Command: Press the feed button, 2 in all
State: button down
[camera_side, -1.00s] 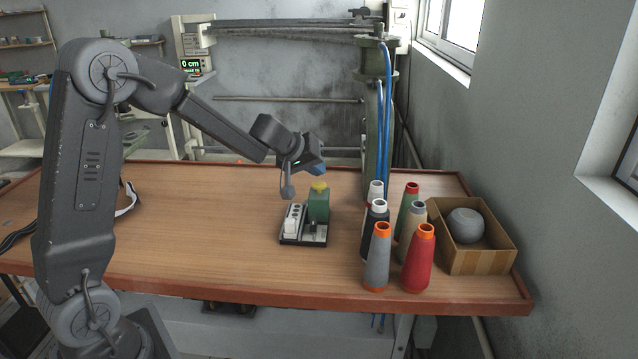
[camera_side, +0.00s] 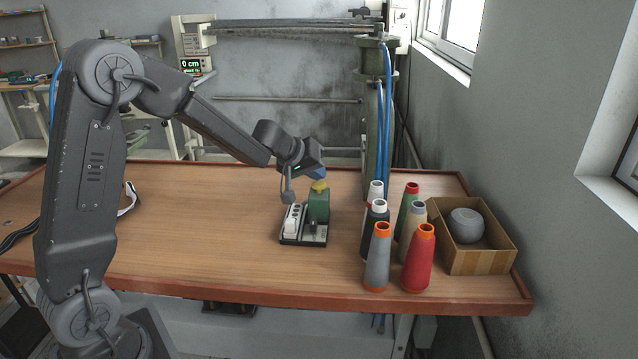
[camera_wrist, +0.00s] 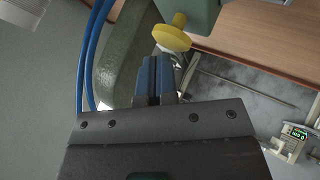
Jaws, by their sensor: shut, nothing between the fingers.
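A yellow mushroom-shaped button (camera_side: 320,186) sits on top of a green box (camera_side: 318,206), on a small dark base (camera_side: 303,240) on the wooden bench. My gripper (camera_side: 319,175) is just above the button, its blue fingertips partly in front of it in the side view. In the wrist view the shut, empty blue fingers (camera_wrist: 155,66) end close beside the yellow button (camera_wrist: 171,37). I cannot tell whether they touch it. A digital display (camera_side: 190,66) at the back left reads 0 cm.
White sockets (camera_side: 292,218) stand beside the green box on the same base. Several thread cones (camera_side: 418,258) and a cardboard box (camera_side: 478,264) with a grey round object (camera_side: 465,225) stand to the right. A green column with blue hoses (camera_side: 386,130) rises behind. The bench's left is mostly clear.

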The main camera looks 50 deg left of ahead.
aim_at(317, 182)
jog(key=shift+f, duration=0.8)
dwell(0.5)
jog(key=shift+r, duration=1.35)
jog(key=shift+r, duration=0.1)
jog(key=shift+r, duration=2.45)
dwell(0.4)
notch_tip(317, 182, up, 4)
jog(key=shift+f, duration=0.1)
dwell(0.4)
